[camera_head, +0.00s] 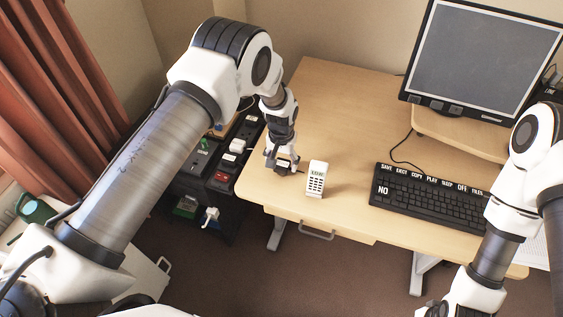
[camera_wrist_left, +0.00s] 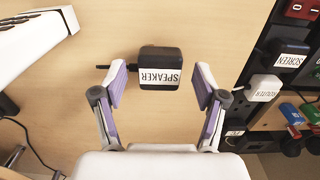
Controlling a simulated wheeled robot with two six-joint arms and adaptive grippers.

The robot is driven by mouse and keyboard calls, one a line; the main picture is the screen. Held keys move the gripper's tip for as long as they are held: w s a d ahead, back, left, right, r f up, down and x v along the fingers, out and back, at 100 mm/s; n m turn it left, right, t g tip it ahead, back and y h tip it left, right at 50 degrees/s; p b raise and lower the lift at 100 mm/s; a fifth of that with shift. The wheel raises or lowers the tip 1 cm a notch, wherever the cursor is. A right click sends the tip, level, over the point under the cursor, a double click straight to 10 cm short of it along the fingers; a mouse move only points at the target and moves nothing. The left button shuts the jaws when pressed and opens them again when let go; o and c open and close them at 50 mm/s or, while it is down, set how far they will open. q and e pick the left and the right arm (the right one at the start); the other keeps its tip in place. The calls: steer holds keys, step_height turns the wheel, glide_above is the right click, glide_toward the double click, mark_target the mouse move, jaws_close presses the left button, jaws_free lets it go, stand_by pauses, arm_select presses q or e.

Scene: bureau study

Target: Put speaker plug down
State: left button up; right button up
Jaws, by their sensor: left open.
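The speaker plug is a black block with a white "SPEAKER" label. In the left wrist view the plug (camera_wrist_left: 160,64) lies on the bare wooden desk (camera_wrist_left: 165,115), its dark pin or cord end towards the left. My left gripper (camera_wrist_left: 160,82) is open, with one finger on either side of the plug and visible gaps to it. In the head view my left gripper (camera_head: 283,164) is low over the desk's left end, and the plug is mostly hidden by the fingers. My right gripper (camera_head: 438,308) is only partly in view at the bottom edge.
A white keypad device (camera_head: 316,180) stands close right of my left gripper. A black keyboard (camera_head: 425,199) and monitor (camera_head: 485,55) are further right. Left of the desk, a dark socket unit (camera_head: 222,160) holds several plugs, including ones labelled SCREEN (camera_wrist_left: 290,60) and ROUTER (camera_wrist_left: 264,88).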

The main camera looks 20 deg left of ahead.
mark_target(282, 165)
arm_select(q)
step_height(282, 165, up, 12)
steer(key=f+b, duration=0.1)
steer(key=b, duration=0.1)
steer(key=s+a+f, duration=0.1)
steer(key=s+f, duration=0.2)
steer(key=s+a+f, duration=0.2)
steer(key=s+f, duration=0.2)
steer(key=s+a+f, duration=0.1)
steer(key=s+f, duration=0.3)
steer(key=shift+s+a+f, duration=0.1)
steer(key=shift+a+f, duration=0.1)
steer(key=shift+f, duration=0.05)
steer(key=s+a+f, duration=0.1)
steer(key=s+f, duration=0.1)
steer(key=s, duration=1)
steer(key=s+a+f, duration=0.2)
steer(key=s, duration=1)
steer(key=shift+f+n+p, duration=0.2)
steer(key=shift+n+p, duration=0.1)
steer(key=shift+n, duration=0.1)
steer(key=shift+w, duration=0.15)
steer(key=shift+c, duration=0.3)
